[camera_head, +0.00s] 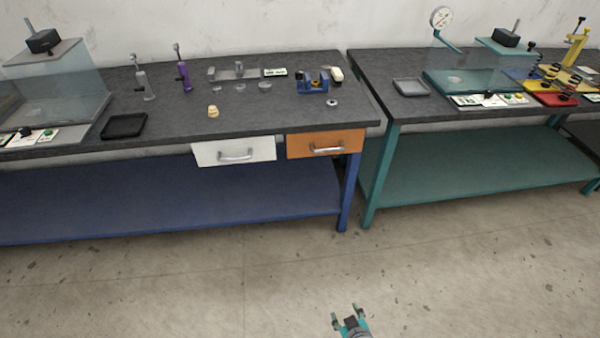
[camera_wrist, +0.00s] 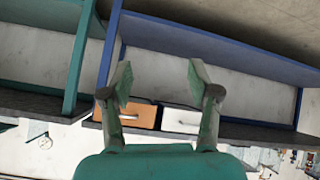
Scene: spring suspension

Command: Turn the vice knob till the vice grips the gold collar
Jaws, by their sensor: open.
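A small blue vice (camera_head: 313,82) stands near the right end of the dark-topped bench in the head view. Dark and gold-coloured parts show on it, but its knob and any collar in its jaws are too small to make out. A separate small gold piece (camera_head: 213,111) stands on the bench to the left of the vice; I cannot tell whether it is the collar. My gripper (camera_head: 347,314) is low over the floor, well in front of the bench and far from the vice. In the wrist view my gripper (camera_wrist: 159,75) is open and empty.
Below the bench top (camera_head: 270,122) are a white drawer (camera_head: 235,150) and an orange drawer (camera_head: 326,143), both with handles. Several small parts lie around the vice. A teal-framed bench (camera_head: 480,165) stands to the right. The floor in front is clear.

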